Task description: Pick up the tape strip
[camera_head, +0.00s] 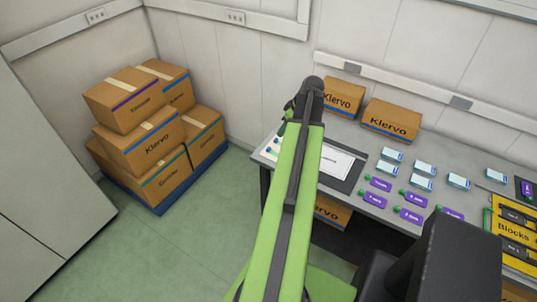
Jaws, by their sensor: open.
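I cannot make out a separate tape strip for certain. Small white and blue items (275,146) lie at the left end of the grey table (365,131), partly behind my arm, too small to identify. My gripper (288,112) is at the far end of my green arm, above the table's left end. It is small and partly hidden by the arm's dark end joint. It is open, and I see nothing held in it.
A dark board with a white sheet (337,161) lies right of my arm. Blue-white boxes (391,154), purple tags (380,184) and a yellow Blocks case (512,232) crowd the right. Cartons (391,121) stand at the back. Stacked cartons (140,142) stand left; the green floor between is clear.

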